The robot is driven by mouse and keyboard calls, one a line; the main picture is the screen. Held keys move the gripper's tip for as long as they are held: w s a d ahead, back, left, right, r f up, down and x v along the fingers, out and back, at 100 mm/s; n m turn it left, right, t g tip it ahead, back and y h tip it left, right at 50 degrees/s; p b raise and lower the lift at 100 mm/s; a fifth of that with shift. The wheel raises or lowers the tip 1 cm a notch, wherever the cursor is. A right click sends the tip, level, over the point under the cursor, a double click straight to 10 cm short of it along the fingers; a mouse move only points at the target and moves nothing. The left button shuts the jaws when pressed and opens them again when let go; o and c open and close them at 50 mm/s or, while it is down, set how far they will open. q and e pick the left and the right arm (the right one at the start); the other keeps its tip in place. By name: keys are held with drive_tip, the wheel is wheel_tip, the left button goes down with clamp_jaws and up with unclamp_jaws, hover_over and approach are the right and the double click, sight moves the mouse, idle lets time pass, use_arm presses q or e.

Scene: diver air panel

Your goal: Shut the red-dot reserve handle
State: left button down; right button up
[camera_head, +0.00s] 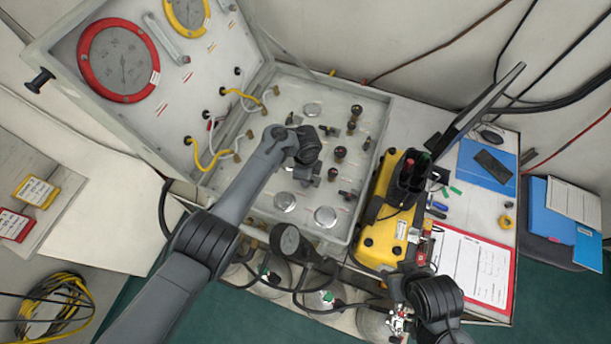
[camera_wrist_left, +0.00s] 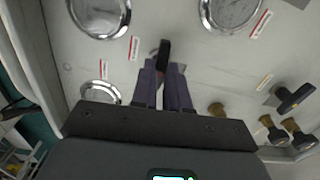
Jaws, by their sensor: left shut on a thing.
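My left gripper (camera_head: 312,172) reaches over the flat panel of the open case (camera_head: 335,235). In the left wrist view its fingers (camera_wrist_left: 163,84) are shut on a black handle (camera_wrist_left: 163,54) that stands up from the pale panel between round silver-rimmed fittings. The fingers and gripper body hide the lower part of this handle. I cannot make out a red dot on it. Another black handle (camera_wrist_left: 296,97) lies to the right, clear of the fingers. My right arm shows at the bottom right of the head view, but I cannot see its gripper fingers.
Brass-stemmed knobs (camera_wrist_left: 278,135) stand right of the gripper. The raised lid carries a red-rimmed gauge (camera_head: 123,62) and yellow hoses (camera_head: 208,160).

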use_arm(q)
drive_tip(key=shift+m, duration=0.5)
drive_tip(key=c, duration=1.1)
unclamp_jaws()
wheel_tip(320, 180, up, 11)
drive_tip(key=p, duration=0.3)
drive_tip(key=shift+f, duration=0.1)
